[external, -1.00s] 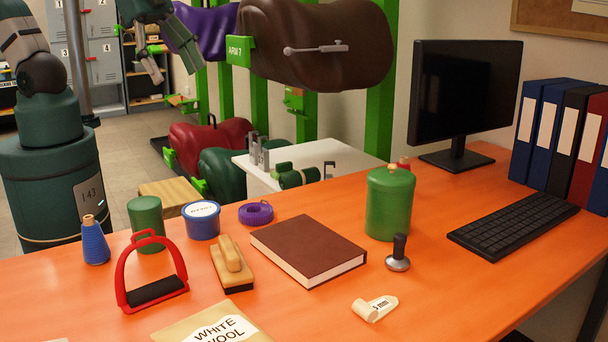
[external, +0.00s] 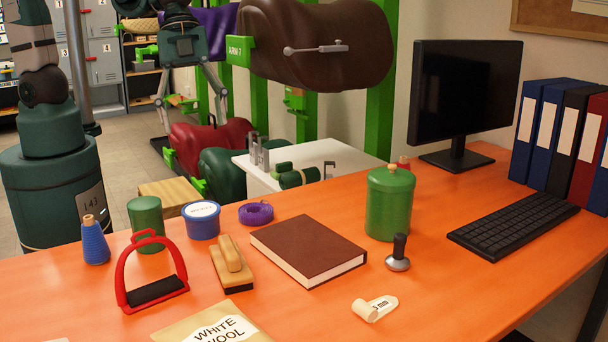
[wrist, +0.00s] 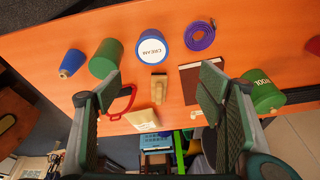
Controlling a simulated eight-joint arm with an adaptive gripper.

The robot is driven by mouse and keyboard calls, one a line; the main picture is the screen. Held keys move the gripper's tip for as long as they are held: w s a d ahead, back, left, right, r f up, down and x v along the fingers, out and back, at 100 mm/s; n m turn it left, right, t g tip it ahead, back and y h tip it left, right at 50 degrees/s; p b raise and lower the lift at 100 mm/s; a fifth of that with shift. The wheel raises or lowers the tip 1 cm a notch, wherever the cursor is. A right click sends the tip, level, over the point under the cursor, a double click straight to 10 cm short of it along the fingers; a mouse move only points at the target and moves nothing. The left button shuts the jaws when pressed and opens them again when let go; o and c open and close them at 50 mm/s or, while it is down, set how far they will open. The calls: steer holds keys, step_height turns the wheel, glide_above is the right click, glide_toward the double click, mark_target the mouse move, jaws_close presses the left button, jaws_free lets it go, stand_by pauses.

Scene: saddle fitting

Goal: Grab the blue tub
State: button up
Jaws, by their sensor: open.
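The blue tub (external: 202,222) stands upright on the orange table, between a green canister and a purple roll. Its pale round lid is lettered CREAM in the wrist view (wrist: 152,48). My gripper (external: 192,120) is in the air behind and above the tub, well apart from it, its fingers spread and pointing down. In the wrist view my gripper (wrist: 158,88) is open and empty, and the tub shows beyond the gap between the fingers. Nothing hides the tub's lid.
The green canister (external: 146,224) and a blue thread cone (external: 95,240) stand left of the tub. The purple roll (external: 256,213) is close on its right.

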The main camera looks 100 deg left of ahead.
mark_target(201, 208)
steer(key=w+f+m, duration=0.1)
steer(key=f+m, duration=0.1)
steer(key=f, duration=0.1)
steer(key=d+f+m+g+h+b, duration=0.1)
steer(key=f+m, duration=0.1)
steer(key=f, duration=0.2)
steer(key=w+d+f+m+g+b, duration=0.1)
steer(key=f+m, duration=0.1)
steer(key=f, duration=0.1)
steer(key=shift+w+d+f, duration=0.25)
steer(key=shift+w, duration=0.05)
steer(key=shift+w+d+f+m+g+h, duration=0.15)
steer(key=shift+f+m+g+h, duration=0.25)
steer(key=shift+f, duration=0.45)
steer(key=shift+b+x, duration=0.5)
steer(key=shift+x, duration=0.8)
steer(key=shift+b+x, duration=0.85)
steer(key=shift+x, duration=1.8)
steer(key=c, duration=1)
